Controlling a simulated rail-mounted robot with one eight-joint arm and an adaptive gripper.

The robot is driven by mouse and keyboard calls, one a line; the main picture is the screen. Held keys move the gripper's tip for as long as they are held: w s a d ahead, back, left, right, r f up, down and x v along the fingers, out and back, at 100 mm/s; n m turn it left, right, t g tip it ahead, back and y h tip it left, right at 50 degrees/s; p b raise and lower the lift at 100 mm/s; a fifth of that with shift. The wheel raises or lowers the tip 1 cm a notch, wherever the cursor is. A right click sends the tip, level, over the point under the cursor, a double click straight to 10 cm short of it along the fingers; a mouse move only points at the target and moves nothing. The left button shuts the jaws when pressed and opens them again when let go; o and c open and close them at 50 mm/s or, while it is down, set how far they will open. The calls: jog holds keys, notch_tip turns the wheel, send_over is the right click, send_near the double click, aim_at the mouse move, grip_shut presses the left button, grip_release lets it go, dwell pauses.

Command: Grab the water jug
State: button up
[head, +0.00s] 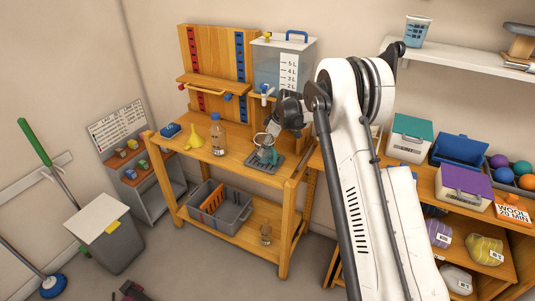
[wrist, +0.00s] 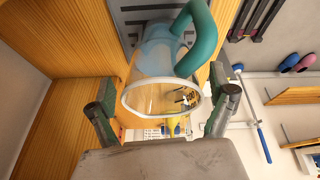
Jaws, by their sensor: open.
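The water jug is clear with a teal handle. In the head view, the jug (head: 266,155) is on a grey slatted tray (head: 278,161) at the right end of the wooden workbench, partly hidden by my gripper (head: 267,131). In the wrist view, the jug (wrist: 150,75) lies between the two fingers of my gripper (wrist: 163,95), with its white rim facing the camera and its handle (wrist: 204,35) at upper right. The fingers are open, one on each side of the jug, with gaps visible. I cannot tell how far down they reach along it.
A clear bottle (head: 217,135) with a blue cap and a yellow funnel (head: 194,142) stand left of the jug. A large graduated tank (head: 270,62) is behind it. The bench's front middle is clear.

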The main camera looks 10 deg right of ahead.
jog(key=c, duration=1.4)
jog(key=shift+r, duration=0.15)
